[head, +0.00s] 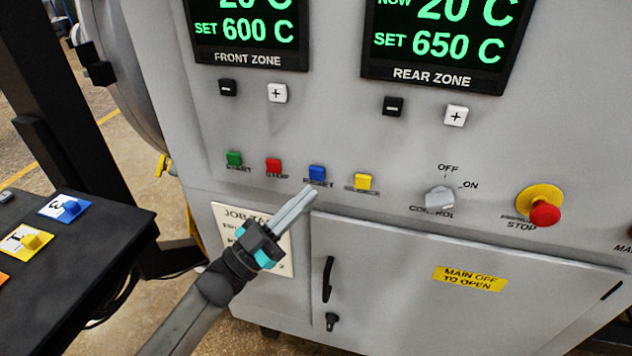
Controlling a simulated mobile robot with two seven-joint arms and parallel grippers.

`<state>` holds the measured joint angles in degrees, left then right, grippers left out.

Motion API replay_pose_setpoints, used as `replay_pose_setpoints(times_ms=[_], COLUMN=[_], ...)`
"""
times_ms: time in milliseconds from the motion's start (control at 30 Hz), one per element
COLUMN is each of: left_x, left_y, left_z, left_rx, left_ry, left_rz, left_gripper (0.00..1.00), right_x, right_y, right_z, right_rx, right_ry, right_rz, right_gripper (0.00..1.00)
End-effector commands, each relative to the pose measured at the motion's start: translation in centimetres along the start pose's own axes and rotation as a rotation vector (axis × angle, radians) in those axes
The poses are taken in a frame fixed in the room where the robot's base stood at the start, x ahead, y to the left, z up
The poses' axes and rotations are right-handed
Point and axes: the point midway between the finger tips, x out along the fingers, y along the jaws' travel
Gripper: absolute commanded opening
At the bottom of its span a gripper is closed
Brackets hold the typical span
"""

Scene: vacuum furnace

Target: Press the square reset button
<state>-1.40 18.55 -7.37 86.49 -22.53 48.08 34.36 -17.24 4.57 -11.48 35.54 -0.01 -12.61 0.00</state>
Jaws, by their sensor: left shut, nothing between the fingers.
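My left gripper (309,194) is shut and empty. Its fingertips point up and right and appear just below the blue button, over its label. I cannot tell whether the tips touch the panel. My right gripper is not in view.
Green (234,158), red (273,165) and yellow (363,182) buttons share the row. A control knob (439,198) and a red emergency stop (545,213) are to the right. Below is a cabinet door with a black handle (327,279). A dark table (62,262) stands at left.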

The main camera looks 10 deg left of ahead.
Motion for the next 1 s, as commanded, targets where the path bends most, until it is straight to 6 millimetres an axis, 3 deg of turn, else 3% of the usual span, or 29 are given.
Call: replay_pose_setpoints(times_ms=[300, 1000], left_x=[1.4, 1.4], left_y=[-1.0, -1.0], left_z=[1.0, 0.9], left_rx=[0.0, 0.0], left_ry=[0.0, 0.0], left_rz=[0.0, 0.001], left_gripper=[0.0, 0.0], right_x=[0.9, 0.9], right_y=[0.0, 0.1], right_z=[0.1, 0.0], right_rx=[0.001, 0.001], right_ry=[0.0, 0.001], right_rz=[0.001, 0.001], right_gripper=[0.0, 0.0])
